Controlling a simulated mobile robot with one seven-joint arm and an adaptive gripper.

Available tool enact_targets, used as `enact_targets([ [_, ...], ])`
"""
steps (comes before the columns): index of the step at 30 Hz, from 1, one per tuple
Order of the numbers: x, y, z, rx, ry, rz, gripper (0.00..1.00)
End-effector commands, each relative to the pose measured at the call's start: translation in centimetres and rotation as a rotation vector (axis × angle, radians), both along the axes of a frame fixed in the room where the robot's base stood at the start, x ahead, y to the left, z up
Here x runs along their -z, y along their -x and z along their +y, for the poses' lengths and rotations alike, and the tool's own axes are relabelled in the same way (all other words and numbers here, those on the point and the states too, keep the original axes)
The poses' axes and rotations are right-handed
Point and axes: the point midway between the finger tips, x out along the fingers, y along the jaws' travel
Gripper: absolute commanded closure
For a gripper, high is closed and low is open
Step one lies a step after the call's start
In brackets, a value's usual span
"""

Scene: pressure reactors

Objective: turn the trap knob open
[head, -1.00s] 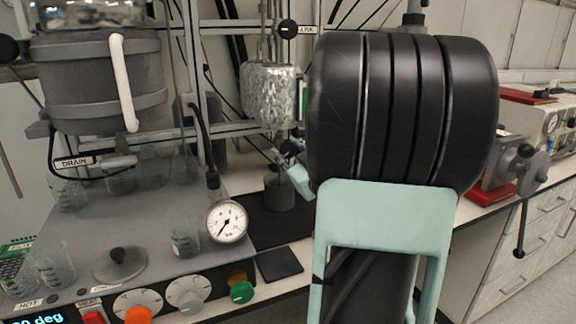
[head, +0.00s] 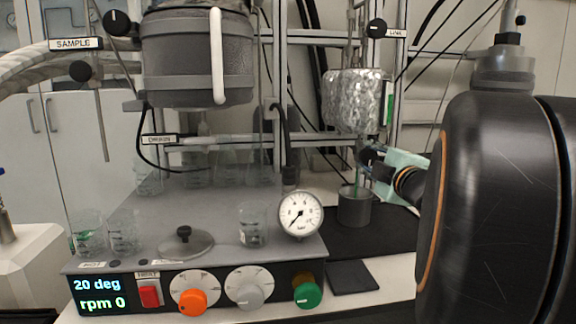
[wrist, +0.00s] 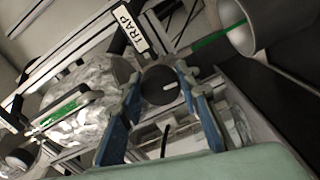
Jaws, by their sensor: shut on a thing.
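The trap knob (wrist: 158,88) is a round black knob with a white pointer mark, beside the TRAP label (wrist: 132,28) in the wrist view. My gripper (wrist: 160,74) has its two blue-grey fingers on either side of the knob and is shut on it. The white mark shows between the fingers. In the head view my gripper (head: 370,164) is just below the foil-wrapped vessel (head: 357,101), and its fingers hide most of the knob there.
A grey cup (head: 354,207) stands below my gripper, with a thin green tube running down into it. A pressure gauge (head: 301,213) and the control panel (head: 113,294) are to the left. Metal frame rails (head: 279,70) rise behind.

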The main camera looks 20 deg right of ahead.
Motion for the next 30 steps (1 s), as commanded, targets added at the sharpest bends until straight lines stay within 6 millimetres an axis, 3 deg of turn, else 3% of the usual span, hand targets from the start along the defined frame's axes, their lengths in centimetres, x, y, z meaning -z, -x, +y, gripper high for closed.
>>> enact_targets([
  [9,0.06,0.01,0.0,0.0,0.104,0.025,0.94],
  [24,-0.03,0.01,-0.01,0.0,0.122,0.03,0.94],
  [25,-0.02,0.01,-0.01,0.0,0.121,0.03,0.68],
  [30,-0.02,0.01,0.0,0.0,0.122,0.029,0.51],
])
